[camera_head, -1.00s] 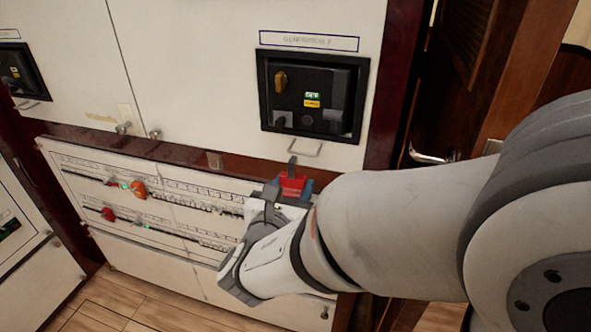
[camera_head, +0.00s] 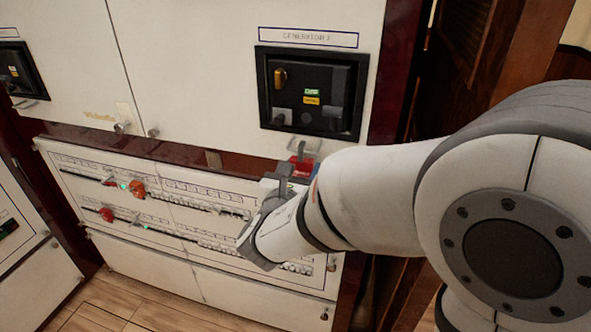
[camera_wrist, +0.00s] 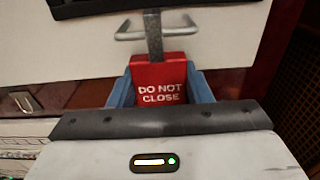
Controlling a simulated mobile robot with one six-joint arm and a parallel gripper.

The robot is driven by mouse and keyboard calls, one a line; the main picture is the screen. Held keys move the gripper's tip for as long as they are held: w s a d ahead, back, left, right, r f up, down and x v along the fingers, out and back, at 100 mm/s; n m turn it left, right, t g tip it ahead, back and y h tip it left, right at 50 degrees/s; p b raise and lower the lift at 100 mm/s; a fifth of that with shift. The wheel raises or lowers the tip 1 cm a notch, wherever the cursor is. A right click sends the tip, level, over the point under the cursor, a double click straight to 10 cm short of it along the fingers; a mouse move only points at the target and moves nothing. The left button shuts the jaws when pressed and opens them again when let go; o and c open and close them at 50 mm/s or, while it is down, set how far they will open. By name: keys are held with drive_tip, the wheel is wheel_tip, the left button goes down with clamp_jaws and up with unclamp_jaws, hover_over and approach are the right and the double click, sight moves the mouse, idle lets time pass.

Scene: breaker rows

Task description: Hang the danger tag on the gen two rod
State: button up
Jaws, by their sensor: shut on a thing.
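The red danger tag (camera_wrist: 160,85), reading "DO NOT CLOSE", is held upright between the blue fingers of my gripper (camera_wrist: 160,92). A grey strap (camera_wrist: 153,38) rises from its top. The gen two rod (camera_wrist: 128,36) is a bent metal bar on the white panel under the generator 2 unit. In the wrist view the strap crosses in front of the rod's middle and reaches above it; I cannot tell whether it is hooked over. In the head view my gripper (camera_head: 300,170) and the tag (camera_head: 301,161) are just below the rod (camera_head: 303,148), partly hidden by my wrist.
The black generator 2 unit (camera_head: 311,92) is above the rod. A breaker panel (camera_head: 190,257) with several switches and two red or orange tags is at lower left. A dark wood post (camera_head: 398,70) stands on the right. A small metal latch (camera_wrist: 22,103) is left of my gripper.

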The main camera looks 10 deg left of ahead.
drive_tip(key=shift+f, duration=0.1)
drive_tip(key=o, duration=1)
drive_tip(key=shift+o, duration=0.2)
